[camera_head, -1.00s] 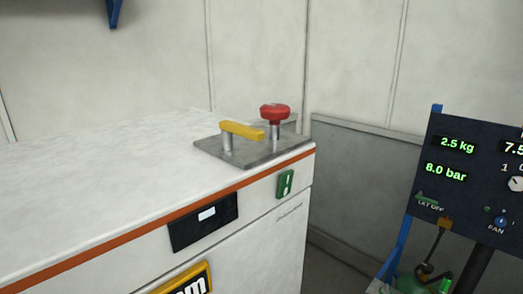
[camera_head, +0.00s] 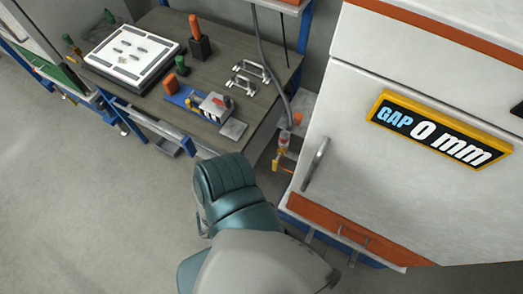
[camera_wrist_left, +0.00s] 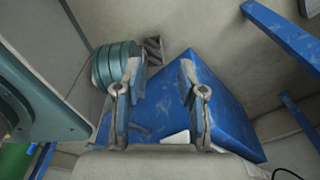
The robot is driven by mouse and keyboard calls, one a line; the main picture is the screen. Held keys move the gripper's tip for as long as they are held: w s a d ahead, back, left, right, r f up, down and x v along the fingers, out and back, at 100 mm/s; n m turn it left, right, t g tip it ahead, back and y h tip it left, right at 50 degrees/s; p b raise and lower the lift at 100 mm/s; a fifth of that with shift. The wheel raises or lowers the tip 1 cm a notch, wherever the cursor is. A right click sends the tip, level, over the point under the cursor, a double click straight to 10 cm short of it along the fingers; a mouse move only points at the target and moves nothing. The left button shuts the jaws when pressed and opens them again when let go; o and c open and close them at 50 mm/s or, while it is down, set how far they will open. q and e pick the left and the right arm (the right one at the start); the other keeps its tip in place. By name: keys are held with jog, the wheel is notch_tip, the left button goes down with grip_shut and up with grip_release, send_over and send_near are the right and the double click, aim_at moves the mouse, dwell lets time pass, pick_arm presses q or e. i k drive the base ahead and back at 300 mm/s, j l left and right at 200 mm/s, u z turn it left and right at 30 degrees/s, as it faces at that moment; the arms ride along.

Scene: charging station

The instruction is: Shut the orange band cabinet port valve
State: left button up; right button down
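The white cabinet (camera_head: 405,85) with an orange band (camera_head: 345,228) along its lower edge fills the right of the head view. Beside its left side is a small fitting (camera_head: 283,142) with red, yellow and orange parts, apparently the port valve. A thin orange part (camera_head: 287,169) sticks out at its lower end; its exact setting is too small to tell. My left gripper (camera_wrist_left: 160,68) is open and empty in the left wrist view, in front of a blue surface. I cannot see the valve there. No gripper fingers show in the head view, only teal and grey arm parts of mine.
A workbench (camera_head: 235,60) with a white framed panel (camera_head: 133,52), tools and handles stands left of the cabinet. A grey hose (camera_head: 262,50) hangs between them. The cabinet has a metal handle (camera_head: 317,164) and a "GAP 0 mm" display (camera_head: 437,131). Floor at left is clear.

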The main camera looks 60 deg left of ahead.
aim_at(276, 162)
jog(key=u, duration=1.95)
